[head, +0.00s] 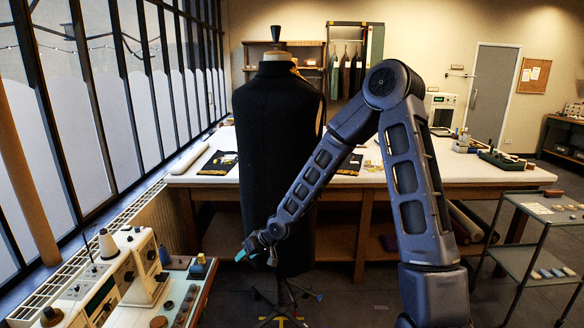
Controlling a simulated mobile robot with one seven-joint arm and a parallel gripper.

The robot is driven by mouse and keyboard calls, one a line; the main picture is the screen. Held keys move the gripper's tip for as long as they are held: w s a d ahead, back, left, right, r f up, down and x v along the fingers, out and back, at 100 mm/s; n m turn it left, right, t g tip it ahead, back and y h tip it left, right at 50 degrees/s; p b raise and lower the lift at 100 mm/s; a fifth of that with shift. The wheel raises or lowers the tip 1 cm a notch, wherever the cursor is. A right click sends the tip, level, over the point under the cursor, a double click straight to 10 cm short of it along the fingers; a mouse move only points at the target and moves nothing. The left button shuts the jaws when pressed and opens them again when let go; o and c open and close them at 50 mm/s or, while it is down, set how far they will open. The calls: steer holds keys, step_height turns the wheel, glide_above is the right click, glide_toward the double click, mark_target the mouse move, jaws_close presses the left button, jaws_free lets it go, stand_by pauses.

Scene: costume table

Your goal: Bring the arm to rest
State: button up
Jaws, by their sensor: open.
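My arm rises at the right of the head view, bends at a high elbow and slopes down to the left. My gripper (250,250) is at its low end, in front of the lower part of a black dress form (277,130). The gripper is small in the view, open, and nothing shows held in it. A teal-green patch shows at its tip. I cannot tell whether the gripper touches the form. The arm hides part of the form's right side and part of the table behind.
A sewing machine (140,262) stands at the lower left beside a small table with spools and small items. A long white worktable (345,181) spans the back. A grey metal cart (545,212) stands at the right.

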steer(key=d+r+m+t+h, duration=0.1)
steer(key=d+r+h, duration=0.1)
steer(key=d+r, duration=0.5)
steer(key=w+d+r+m+t+h, duration=0.1)
steer(key=d+r+h, duration=0.25)
steer(key=d, duration=0.75)
steer(key=d+r+m+t+h, duration=0.1)
steer(key=d+r, duration=0.5)
steer(key=d, duration=0.2)
steer(key=s+d+r+m, duration=0.2)
steer(key=s+d+r, duration=0.4)
steer(key=s+d, duration=0.2)
steer(key=s+d+r+m+g+h, duration=0.1)
steer(key=s+d+r+m, duration=0.2)
steer(key=s+d+r, duration=0.3)
steer(key=s+d, duration=0.3)
steer(key=s, duration=0.3)
steer(key=shift+d+r, duration=0.2)
steer(key=shift+d, duration=0.05)
